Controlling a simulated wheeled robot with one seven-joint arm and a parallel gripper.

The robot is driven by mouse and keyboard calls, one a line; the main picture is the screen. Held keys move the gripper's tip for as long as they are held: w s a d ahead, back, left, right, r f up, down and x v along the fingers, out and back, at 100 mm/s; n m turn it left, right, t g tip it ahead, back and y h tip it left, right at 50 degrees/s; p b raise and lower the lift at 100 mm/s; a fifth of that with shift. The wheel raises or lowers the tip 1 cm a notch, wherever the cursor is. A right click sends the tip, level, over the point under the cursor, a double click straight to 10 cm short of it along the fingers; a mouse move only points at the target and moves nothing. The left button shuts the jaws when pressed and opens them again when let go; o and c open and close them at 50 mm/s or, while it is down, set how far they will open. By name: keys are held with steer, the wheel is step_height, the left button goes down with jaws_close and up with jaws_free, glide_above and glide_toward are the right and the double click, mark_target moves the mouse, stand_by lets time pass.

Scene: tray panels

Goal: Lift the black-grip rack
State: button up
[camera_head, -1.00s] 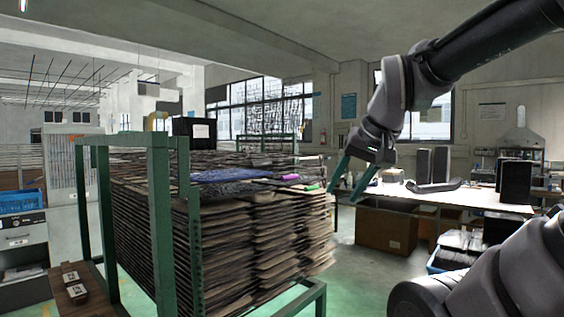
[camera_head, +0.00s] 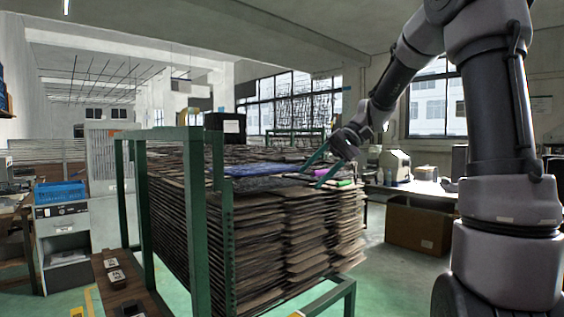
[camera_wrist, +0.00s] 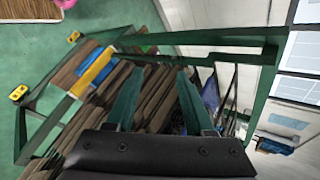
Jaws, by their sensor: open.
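A tall green-framed rack (camera_head: 206,240) stands left of centre in the head view, holding a dense stack of thin brown panels (camera_head: 305,235). Its green bars also show in the wrist view (camera_wrist: 200,38). I cannot make out a black grip on it. Blue (camera_head: 245,170) and pink (camera_head: 345,183) pieces lie on top of the stack.
A black box (camera_head: 225,122) shows behind the stack. A brown bench (camera_head: 125,285) is at the rack's left, with a grey cabinet (camera_head: 66,235) beyond. A white table and a cardboard box (camera_head: 418,230) are at the right. Green floor is clear between.

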mark_target(282, 161)
steer(key=w+d+r+y, duration=0.1)
steer(key=w+y, duration=0.1)
steer(key=w, duration=0.1)
steer(key=w+r+n+g+y, duration=0.1)
steer(key=w+y, duration=0.1)
steer(key=w, duration=0.1)
steer(key=w+d+r+g+y, duration=0.1)
steer(key=w+y, duration=0.1)
steer(key=w, duration=0.2)
steer(key=shift+d+y, duration=0.3)
steer(key=x, duration=1)
steer(key=shift+a+r, duration=0.1)
steer(key=shift+a, duration=0.25)
jaws_close()
